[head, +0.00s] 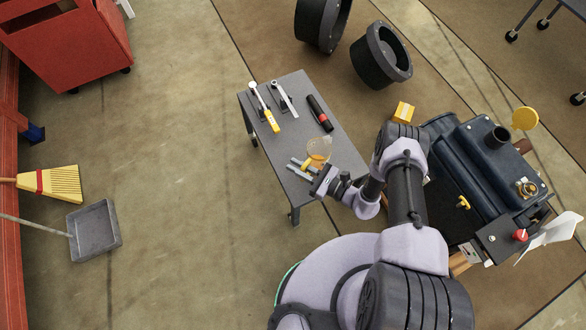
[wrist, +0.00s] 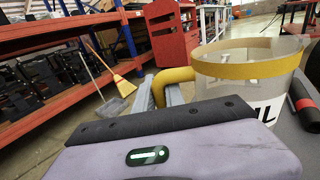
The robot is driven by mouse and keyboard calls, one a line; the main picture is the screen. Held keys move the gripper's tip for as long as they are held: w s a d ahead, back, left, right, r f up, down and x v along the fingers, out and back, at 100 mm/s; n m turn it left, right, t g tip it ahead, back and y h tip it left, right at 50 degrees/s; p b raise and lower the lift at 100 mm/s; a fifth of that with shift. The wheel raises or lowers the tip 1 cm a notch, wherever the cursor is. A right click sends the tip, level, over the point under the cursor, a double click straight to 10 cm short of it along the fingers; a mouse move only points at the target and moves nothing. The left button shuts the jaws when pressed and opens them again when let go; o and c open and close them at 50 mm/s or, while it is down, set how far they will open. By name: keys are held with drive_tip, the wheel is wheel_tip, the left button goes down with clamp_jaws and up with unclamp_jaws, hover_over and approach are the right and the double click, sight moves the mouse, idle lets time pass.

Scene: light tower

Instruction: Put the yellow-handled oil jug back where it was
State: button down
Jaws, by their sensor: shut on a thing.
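The oil jug (head: 319,148) is a clear container with a yellow handle and a yellow rim band. It is near the right front part of the grey table (head: 292,95). The jug looks upright. Its base is hidden in the wrist view, so I cannot tell whether it touches the tabletop.
On the table lie a yellow-handled tool (head: 268,115), a grey wrench-like tool (head: 284,98) and a black-and-red marker-like tool (head: 320,112). A dark machine (head: 465,165) with a yellow box (head: 403,112) beside it stands right of the table. A broom (head: 62,182) and dustpan (head: 95,230) are at the left.

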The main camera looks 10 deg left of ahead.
drive_tip(key=f+b, duration=0.1)
drive_tip(key=w+a+f+b, duration=0.1)
drive_tip(key=f, duration=0.1)
drive_tip(key=shift+w+a+f+b, duration=0.25)
drive_tip(key=shift+f+b, duration=0.05)
drive_tip(key=shift+b, duration=0.1)
drive_tip(key=shift+f, duration=0.1)
drive_tip(key=c, duration=1.4)
unclamp_jaws()
